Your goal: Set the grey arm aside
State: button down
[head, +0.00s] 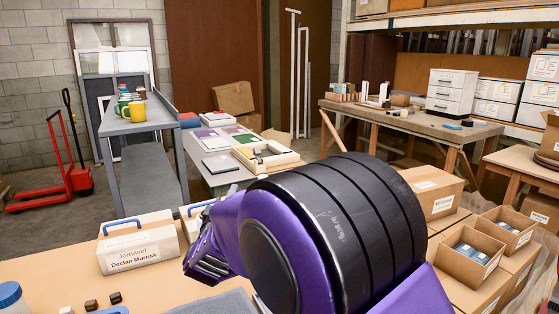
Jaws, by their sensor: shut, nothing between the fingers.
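My purple and black arm fills the lower middle of the head view. At its left end my gripper (207,265) is partly visible, small and dark, and looks shut with nothing held. It is just right of a white toolbox (138,242) with a blue handle and a name label, above the tan table (40,268). A second blue-handled white box (190,222) is partly hidden behind my gripper. I cannot make out a grey arm for certain; my own arm covers part of the table. A grey flat surface (222,303) shows at the bottom edge.
Cardboard boxes (474,250) crowd the right. Behind stand a grey bench (135,125) with mugs, a table with a white tray (284,160), and a red pallet truck (78,178).

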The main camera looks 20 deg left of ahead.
jog(key=w, duration=0.9)
jog(key=shift+w, duration=0.25)
jog(key=shift+d+f+y, duration=0.1)
jog(key=shift+d+y, duration=0.1)
jog(key=shift+y, duration=0.1)
dwell(0.5)
jog(key=shift+d, duration=0.2)
